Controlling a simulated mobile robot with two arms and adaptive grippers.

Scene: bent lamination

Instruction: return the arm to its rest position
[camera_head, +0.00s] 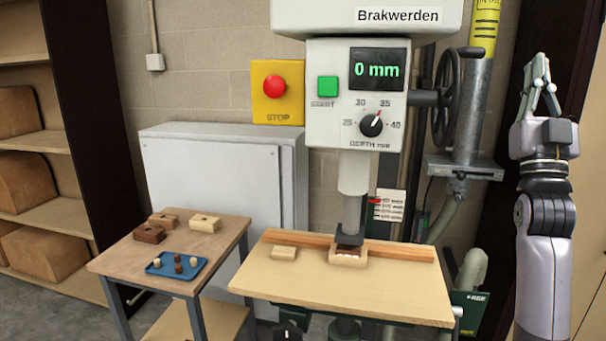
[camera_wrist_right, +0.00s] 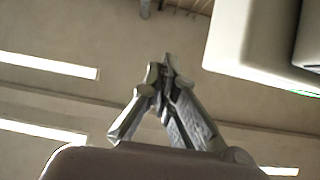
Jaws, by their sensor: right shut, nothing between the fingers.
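My right arm stands raised at the right edge of the head view. My right gripper (camera_head: 540,75) points upward, its fingers together at the tips and empty. In the right wrist view the right gripper (camera_wrist_right: 167,70) shows shut against the ceiling, with nothing between its fingers. It is apart from the machine and the tables. My left gripper shows in neither view.
The press labelled Brakwerden (camera_head: 366,18) stands left of my right arm, with a handwheel (camera_head: 446,100) and a grey column (camera_head: 475,110) nearest to it. Its wooden table (camera_head: 330,290) bears a small block (camera_head: 283,253). A side table (camera_head: 225,235) holds wooden blocks and a blue tray (camera_head: 160,271).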

